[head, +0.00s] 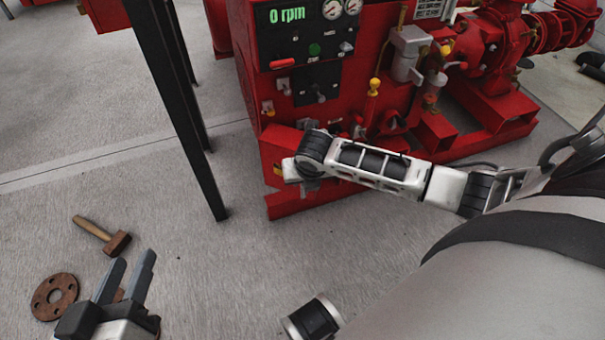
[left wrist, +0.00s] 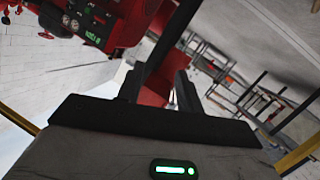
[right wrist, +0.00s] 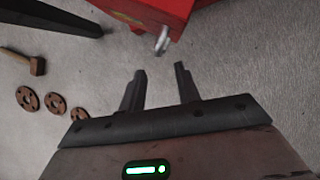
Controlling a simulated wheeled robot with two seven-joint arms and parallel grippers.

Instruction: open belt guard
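The red pumpset (head: 330,70) stands at the top of the head view. A red housing with a metal handle (right wrist: 162,40) shows in the right wrist view; I cannot tell whether it is the belt guard. My right gripper (right wrist: 159,68) is open and empty, with its fingers pointing at the housing and a gap to the handle. In the head view my right arm hides most of that gripper, low at the pumpset's front. My left gripper (head: 133,258) is open and empty above the floor at the lower left, well away from the pumpset.
A hammer (head: 116,243) and a rusty flange disc (head: 54,297) lie on the floor near my left gripper. The right wrist view shows three such discs (right wrist: 55,103). Dark posts (head: 175,100) stand left of the pumpset. The floor between is clear.

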